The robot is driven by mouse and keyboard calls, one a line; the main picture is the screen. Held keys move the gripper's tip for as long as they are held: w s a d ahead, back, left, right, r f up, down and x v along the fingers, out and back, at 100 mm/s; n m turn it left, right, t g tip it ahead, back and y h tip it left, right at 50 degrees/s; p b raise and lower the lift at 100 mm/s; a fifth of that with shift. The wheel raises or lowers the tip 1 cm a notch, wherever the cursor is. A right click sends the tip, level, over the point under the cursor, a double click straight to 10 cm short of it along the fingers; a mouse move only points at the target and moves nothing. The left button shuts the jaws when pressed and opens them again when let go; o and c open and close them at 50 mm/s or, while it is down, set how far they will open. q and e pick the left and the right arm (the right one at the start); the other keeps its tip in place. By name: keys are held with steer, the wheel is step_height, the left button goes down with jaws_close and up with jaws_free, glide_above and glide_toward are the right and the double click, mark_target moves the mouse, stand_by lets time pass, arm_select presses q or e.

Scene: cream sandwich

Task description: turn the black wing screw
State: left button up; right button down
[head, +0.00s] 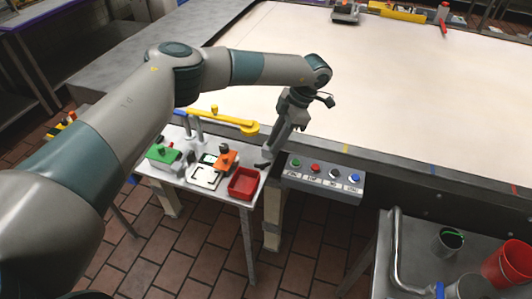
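A small dark knob (224,147) stands on an orange block (227,160) on the small side table; it may be the black wing screw, but it is too small to make out wings. My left gripper (267,153) points down at the table's right back edge, to the right of the orange block and apart from it. Nothing shows between its fingers, and their gap is too small to judge. My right gripper is out of view.
The side table (215,190) also holds a green block (164,155), a white frame (205,176), a red tray (243,184) and a yellow bar (220,118). A button box (322,178) is right of it. A wide pale conveyor (390,80) lies behind. Cups stand at lower right.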

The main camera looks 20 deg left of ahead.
mark_target(266, 163)
arm_select(q)
steer(key=p+x, duration=0.2)
steer(key=x, duration=0.4)
steer(key=shift+s+a+f+p, duration=0.15)
steer(key=shift+a+f+p, duration=0.05)
steer(key=shift+p, duration=0.1)
steer(key=shift+a+f, duration=0.2)
steer(key=shift+f, duration=0.45)
steer(key=shift+s, duration=0.1)
jaws_close()
